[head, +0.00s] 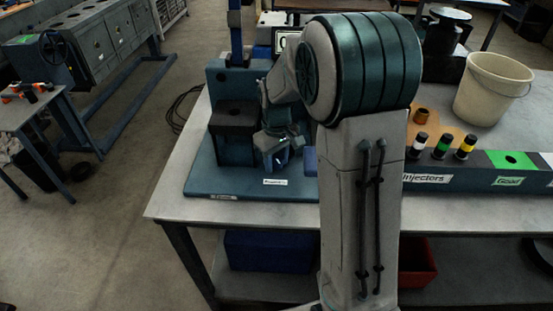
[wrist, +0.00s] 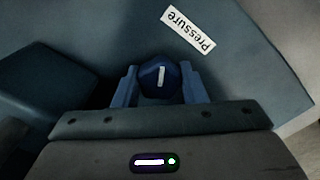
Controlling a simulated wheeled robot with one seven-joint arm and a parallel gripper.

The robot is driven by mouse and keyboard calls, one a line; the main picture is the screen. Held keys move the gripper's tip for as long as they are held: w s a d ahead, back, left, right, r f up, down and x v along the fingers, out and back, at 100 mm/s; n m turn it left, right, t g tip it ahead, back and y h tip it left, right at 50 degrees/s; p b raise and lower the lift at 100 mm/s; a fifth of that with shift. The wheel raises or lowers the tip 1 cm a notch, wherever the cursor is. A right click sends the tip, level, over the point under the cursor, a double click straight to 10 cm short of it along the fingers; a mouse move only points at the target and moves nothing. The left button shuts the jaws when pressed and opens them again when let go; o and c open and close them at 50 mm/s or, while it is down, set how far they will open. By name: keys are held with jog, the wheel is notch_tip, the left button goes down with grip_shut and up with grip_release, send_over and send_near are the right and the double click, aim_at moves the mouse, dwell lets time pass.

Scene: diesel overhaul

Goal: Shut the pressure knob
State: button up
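The pressure knob (wrist: 161,79) is a dark blue, faceted knob with a white line on its face. In the wrist view the line points nearly straight up the picture. A white label reading "Pressure" (wrist: 187,32) lies beside it on the blue base plate. My gripper (wrist: 160,84) has its two blue fingers on either side of the knob, very close to its sides. I cannot tell whether they touch it. In the head view my gripper (head: 277,158) is low over the base plate, behind the "Pressure" label (head: 275,182), and the knob is hidden there.
The blue test stand (head: 232,88) rises behind my gripper on the grey table (head: 180,190). An injector rack (head: 470,178) with several coloured-top injectors and a cream bucket (head: 490,90) stand to the right. A dark blue block (wrist: 45,85) is left of the knob.

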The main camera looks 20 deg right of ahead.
aim_at(277, 159)
jog(key=shift+m, duration=0.8)
jog(key=o, duration=1)
notch_tip(277, 159, up, 14)
jog(key=shift+f, duration=0.1)
